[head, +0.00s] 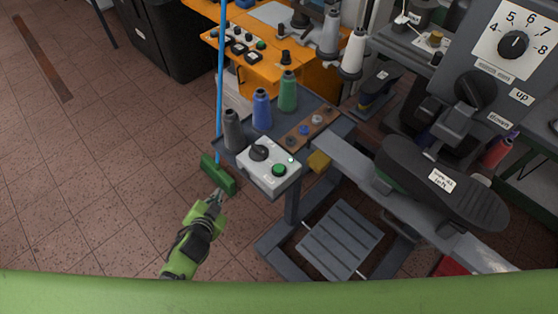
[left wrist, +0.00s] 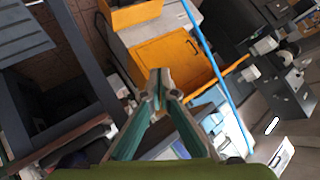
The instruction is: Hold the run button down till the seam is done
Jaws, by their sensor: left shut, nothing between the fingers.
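A light grey control box (head: 265,172) sits at the near corner of a grey table. It carries a green button (head: 279,170), a black knob (head: 258,152) and a small lit green lamp (head: 291,160). I cannot read a label at the green button. My left gripper (head: 219,192) is shut and empty, to the left of the box and apart from the button. Its closed fingertips show in the left wrist view (left wrist: 158,76), where I cannot make out the button. A black shoe sole or last (head: 405,172) with a white label lies on the machine arm at the right. My right gripper is out of view.
Grey, blue and green thread cones (head: 262,108) stand behind the box, beside a brown strip with small knobs (head: 305,129). A green broom head (head: 218,175) with a blue handle is close by my left gripper. The tiled floor at left is mostly clear.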

